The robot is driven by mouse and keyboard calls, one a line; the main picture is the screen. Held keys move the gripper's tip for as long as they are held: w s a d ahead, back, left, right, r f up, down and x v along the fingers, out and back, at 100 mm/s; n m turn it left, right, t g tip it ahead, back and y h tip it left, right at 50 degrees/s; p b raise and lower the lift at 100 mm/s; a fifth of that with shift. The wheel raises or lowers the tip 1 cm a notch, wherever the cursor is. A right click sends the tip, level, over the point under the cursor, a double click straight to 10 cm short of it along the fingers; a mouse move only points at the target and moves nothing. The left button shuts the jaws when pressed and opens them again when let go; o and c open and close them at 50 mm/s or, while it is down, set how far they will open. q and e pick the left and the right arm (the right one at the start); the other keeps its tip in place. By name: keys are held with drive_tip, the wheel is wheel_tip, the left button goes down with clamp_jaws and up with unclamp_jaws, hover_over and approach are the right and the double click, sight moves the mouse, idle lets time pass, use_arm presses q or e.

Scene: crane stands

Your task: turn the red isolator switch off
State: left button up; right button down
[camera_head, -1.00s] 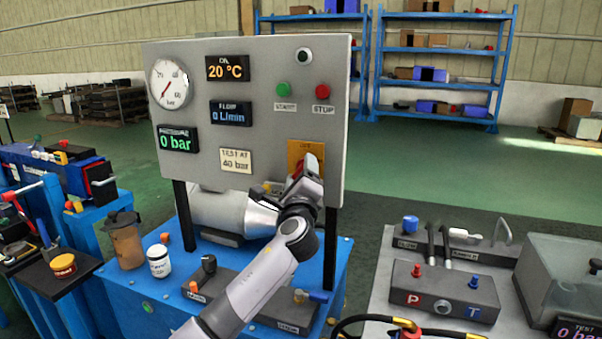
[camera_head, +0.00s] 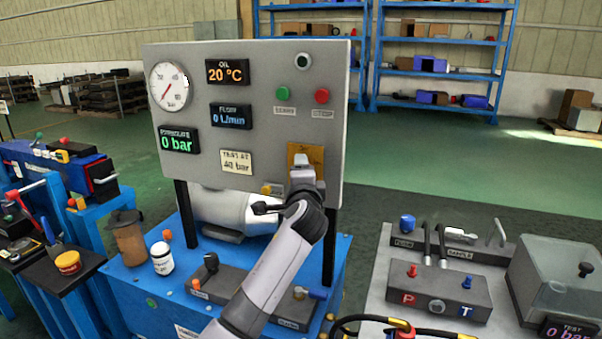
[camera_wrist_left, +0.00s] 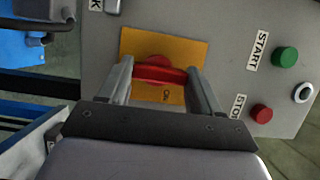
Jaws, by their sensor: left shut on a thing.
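The red isolator switch (camera_wrist_left: 152,70) sits on a yellow plate (camera_wrist_left: 190,52) on the grey panel (camera_wrist_left: 228,50). In the left wrist view its red handle lies across the picture, between the two fingers of my left gripper (camera_wrist_left: 158,80), which is shut on it. Lettering that looks like "ON" shows on the plate below the handle. In the head view my left gripper (camera_head: 304,168) covers the switch, and only the upper part of the yellow plate (camera_head: 300,150) shows. My right gripper is not in view.
The green START button (camera_head: 283,93) and red STOP button (camera_head: 322,95) are on the panel above the plate. The displays read 0 bar, 0 L/min and 20 °C. A white jar (camera_head: 162,260) and a brown jug (camera_head: 127,240) stand on the blue bench at left.

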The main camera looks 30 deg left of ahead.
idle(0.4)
use_arm(q)
drive_tip(key=o, duration=1.1)
drive_tip(key=shift+c, duration=0.2)
drive_tip(key=shift+d, duration=0.1)
drive_tip(key=v, duration=0.7)
drive_tip(key=s+d+f+n+h, duration=0.1)
drive_tip(key=s+d+f+h, duration=0.2)
drive_tip(key=f, duration=0.4)
drive_tip(key=s+d+f+g+h, duration=0.1)
drive_tip(key=s+d+f+h, duration=0.15)
drive_tip(key=f, duration=0.55)
drive_tip(key=s+d+f+n+h, duration=0.1)
drive_tip(key=s+d+f+h, duration=0.2)
drive_tip(key=f, duration=0.4)
drive_tip(key=s+d+f+n+g+h+p, duration=0.1)
drive_tip(key=s+d+f+n+h, duration=0.1)
drive_tip(key=s+f, duration=0.4)
drive_tip(key=s+d+f+n+g+h, duration=0.2)
drive_tip(key=s+d+f+n, duration=0.2)
drive_tip(key=s, duration=1)
drive_tip(key=shift+f+p, duration=0.35)
drive_tip(key=shift+f, duration=0.6)
